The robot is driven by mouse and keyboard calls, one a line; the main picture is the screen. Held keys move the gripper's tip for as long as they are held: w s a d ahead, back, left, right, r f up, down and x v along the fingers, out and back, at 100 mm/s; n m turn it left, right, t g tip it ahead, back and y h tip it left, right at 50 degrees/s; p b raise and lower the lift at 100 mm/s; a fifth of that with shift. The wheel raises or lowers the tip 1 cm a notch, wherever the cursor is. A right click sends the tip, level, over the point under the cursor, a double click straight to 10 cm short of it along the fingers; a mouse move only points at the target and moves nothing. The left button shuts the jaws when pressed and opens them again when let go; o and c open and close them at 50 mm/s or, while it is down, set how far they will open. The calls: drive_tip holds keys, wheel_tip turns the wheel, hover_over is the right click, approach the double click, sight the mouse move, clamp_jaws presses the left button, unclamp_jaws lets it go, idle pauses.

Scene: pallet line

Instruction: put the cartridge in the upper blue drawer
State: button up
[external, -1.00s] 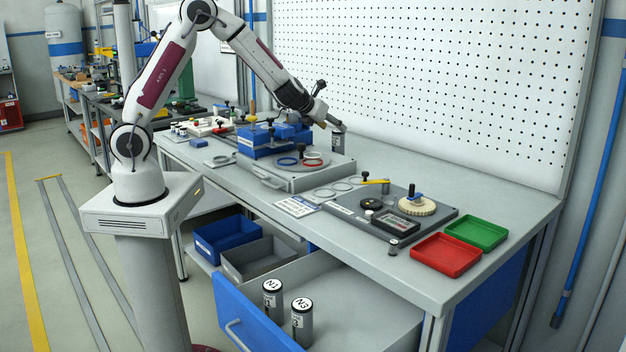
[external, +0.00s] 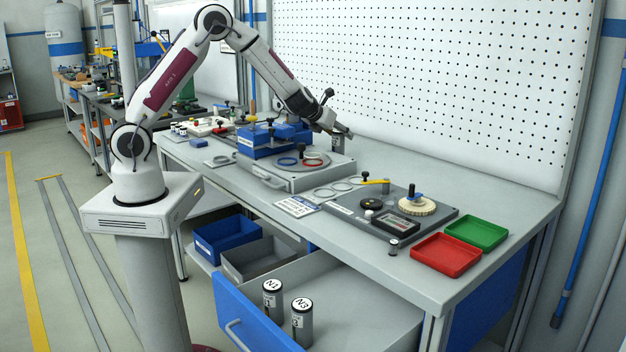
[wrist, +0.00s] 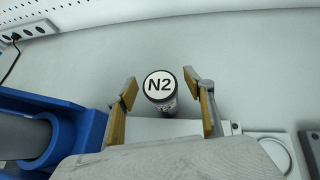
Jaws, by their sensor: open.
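The cartridge (wrist: 158,85), a dark cylinder with a white top marked N2, stands upright near the back of the bench. In the external view its grey body (external: 337,145) shows partly under my gripper (external: 343,131). In the wrist view the open fingers of my gripper (wrist: 160,88) are on either side of the cartridge, with gaps on both sides. A blue-fronted drawer (external: 252,318) is pulled out under the bench. Cartridges N1 (external: 272,299) and N3 (external: 302,323) stand upright inside it, near its front.
A blue fixture (external: 262,145) on a grey base stands left of the gripper. A grey plate with parts (external: 345,208), a red tray (external: 446,254) and a green tray (external: 476,231) lie to the right. The drawer's right part is clear. A pegboard (external: 430,80) rises behind.

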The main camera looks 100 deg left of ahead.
idle(0.4)
clamp_jaws()
drive_tip(key=shift+r, duration=0.15)
drive_tip(key=shift+r, duration=4.9)
